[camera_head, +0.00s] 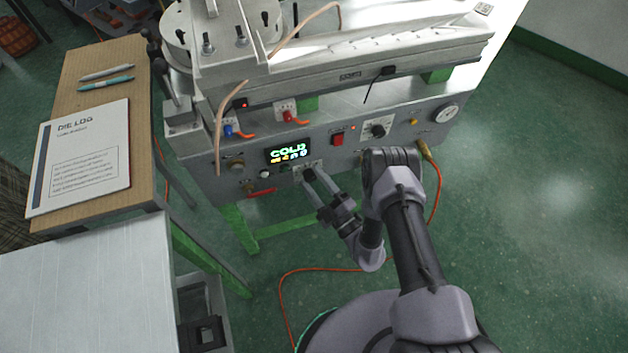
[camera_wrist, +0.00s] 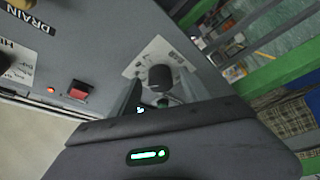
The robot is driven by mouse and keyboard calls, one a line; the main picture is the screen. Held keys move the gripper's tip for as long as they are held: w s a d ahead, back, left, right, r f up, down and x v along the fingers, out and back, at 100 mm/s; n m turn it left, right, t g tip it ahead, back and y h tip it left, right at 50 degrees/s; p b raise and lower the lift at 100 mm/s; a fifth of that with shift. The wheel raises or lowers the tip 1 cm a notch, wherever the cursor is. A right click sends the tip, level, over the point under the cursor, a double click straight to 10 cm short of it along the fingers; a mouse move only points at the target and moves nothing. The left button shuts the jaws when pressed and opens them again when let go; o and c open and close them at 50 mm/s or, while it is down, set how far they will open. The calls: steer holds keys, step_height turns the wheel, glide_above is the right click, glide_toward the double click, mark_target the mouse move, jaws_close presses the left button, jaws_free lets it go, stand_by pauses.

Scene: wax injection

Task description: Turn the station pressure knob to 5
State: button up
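The station's front panel (camera_head: 210,188) holds several controls. In the wrist view a dark round knob (camera_wrist: 160,78) sits on a white marked plate (camera_wrist: 150,56); its markings are too small to read, so I cannot confirm its label or setting.
The display (camera_head: 288,151) reads COLD. A red switch (camera_head: 338,139), another dial knob (camera_head: 378,128), a yellow button (camera_head: 413,122) and a round gauge (camera_head: 447,113) lie to the right. A red-handled valve (camera_head: 262,192) sits low left. Orange hose (camera_head: 437,190) hangs at right.

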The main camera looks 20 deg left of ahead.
steer(key=shift+s+d, duration=0.1)
steer(key=shift+s+d+p, duration=0.25)
steer(key=shift+d+p, duration=0.05)
steer(key=shift+p, duration=0.3)
steer(key=p+v, duration=0.4)
steer(key=v, duration=1.2)
steer(key=shift+d+f, duration=0.15)
steer(key=shift+f, duration=0.15)
